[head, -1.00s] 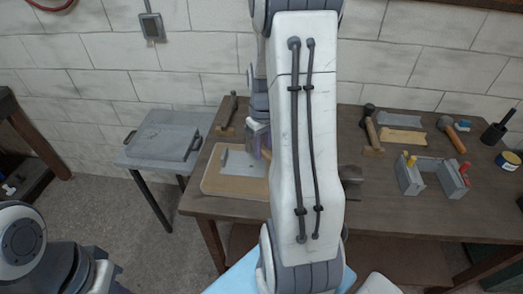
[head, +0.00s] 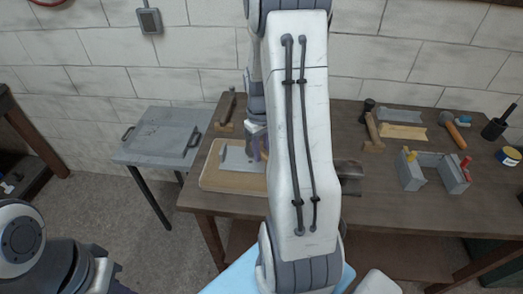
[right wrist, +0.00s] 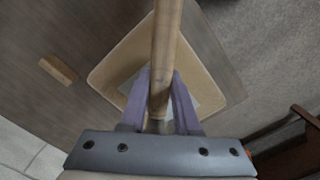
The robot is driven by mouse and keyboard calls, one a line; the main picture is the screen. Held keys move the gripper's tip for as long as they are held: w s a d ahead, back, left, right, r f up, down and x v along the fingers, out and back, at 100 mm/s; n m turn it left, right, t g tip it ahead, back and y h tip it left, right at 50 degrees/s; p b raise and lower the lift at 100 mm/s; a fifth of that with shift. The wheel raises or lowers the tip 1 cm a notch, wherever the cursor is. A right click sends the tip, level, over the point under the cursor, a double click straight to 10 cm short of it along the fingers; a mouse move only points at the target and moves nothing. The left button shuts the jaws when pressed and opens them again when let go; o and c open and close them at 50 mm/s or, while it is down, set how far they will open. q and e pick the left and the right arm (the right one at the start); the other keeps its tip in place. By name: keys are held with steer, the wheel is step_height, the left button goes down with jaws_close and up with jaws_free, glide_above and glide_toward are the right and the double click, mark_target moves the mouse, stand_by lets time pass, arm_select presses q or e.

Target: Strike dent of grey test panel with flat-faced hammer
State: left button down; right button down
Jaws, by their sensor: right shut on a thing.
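The grey test panel (head: 232,159) lies flat on a tan board (head: 215,181) at the left end of the bench. My right gripper (head: 258,151) is over the panel's right side, partly hidden behind my own arm. In the right wrist view its purple fingers (right wrist: 159,104) are shut on a wooden hammer handle (right wrist: 166,45), with the tan board and part of the panel (right wrist: 188,97) below. The hammer's head cannot be made out, so its face cannot be told. The dent cannot be seen. My left gripper is out of view.
A hammer (head: 227,108) rests on a wooden block left of my arm. Another hammer (head: 371,125), a grey U-shaped fixture (head: 413,178) and other tools are on the right. A dark metal block (head: 349,171) stands beside my arm. A grey side table (head: 158,138) is left.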

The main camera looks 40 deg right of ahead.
stand_by(0.5)
step_height(320, 180, down, 5)
steer(key=b, duration=0.3)
step_height(320, 180, up, 8)
steer(key=p, duration=0.7)
steer(key=shift+r, duration=0.2)
steer(key=shift+f, duration=0.2)
